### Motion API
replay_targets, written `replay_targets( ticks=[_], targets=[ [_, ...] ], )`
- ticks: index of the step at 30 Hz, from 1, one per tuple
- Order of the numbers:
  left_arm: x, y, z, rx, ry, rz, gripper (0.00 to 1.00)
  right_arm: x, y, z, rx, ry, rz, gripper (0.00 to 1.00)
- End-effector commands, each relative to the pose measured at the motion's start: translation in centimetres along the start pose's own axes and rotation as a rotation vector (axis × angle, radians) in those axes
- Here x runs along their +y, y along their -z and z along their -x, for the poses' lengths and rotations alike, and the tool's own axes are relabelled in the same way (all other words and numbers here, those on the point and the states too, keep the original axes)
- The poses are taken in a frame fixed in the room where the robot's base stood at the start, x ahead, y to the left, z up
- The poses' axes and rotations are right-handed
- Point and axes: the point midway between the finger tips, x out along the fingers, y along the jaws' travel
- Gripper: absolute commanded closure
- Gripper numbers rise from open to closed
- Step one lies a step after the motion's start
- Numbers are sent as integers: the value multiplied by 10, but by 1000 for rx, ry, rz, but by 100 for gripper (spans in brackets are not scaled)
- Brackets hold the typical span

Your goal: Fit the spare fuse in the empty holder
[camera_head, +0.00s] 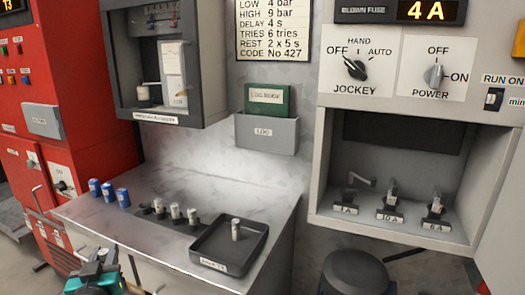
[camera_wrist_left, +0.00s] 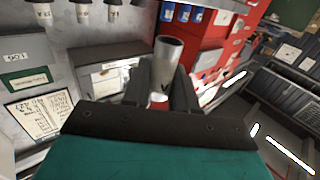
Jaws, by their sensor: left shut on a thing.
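My left gripper (camera_head: 97,257) is low at the left of the head view, in front of the steel bench. In the left wrist view its two dark fingers (camera_wrist_left: 164,85) are shut on a grey metallic cylinder (camera_wrist_left: 168,55), which looks like a fuse; its rating cannot be read. In the cabinet at right, the left holder (camera_head: 348,194) looks empty, with its lever swung out. The middle holder (camera_head: 389,198) and right holder (camera_head: 435,208) look filled. The display (camera_head: 428,10) reads 4 A. My right gripper is not in view.
The bench (camera_head: 130,180) bears a dark rack (camera_head: 170,222) with several upright fuses, blue cylinders (camera_head: 108,192), and a black tray (camera_head: 262,240) with one upright fuse. A dark round stool (camera_head: 357,270) stands below the cabinet. A grey log pocket (camera_head: 266,134) hangs between.

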Motion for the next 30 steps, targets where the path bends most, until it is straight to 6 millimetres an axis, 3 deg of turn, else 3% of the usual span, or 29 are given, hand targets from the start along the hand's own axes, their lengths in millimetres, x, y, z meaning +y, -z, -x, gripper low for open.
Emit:
replay_targets(
  ticks=[1,6,13,19,30],
  targets=[
    [14,10,20,-3,-34,1,100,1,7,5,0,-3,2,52],
    [55,34,83,-3,-141,3,100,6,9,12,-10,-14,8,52],
    [88,67,147,-2,-237,4,100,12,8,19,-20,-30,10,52],
    [96,77,166,-1,-262,4,100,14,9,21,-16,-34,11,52],
    [95,75,163,2,-260,0,100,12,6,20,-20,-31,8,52]
  ],
)
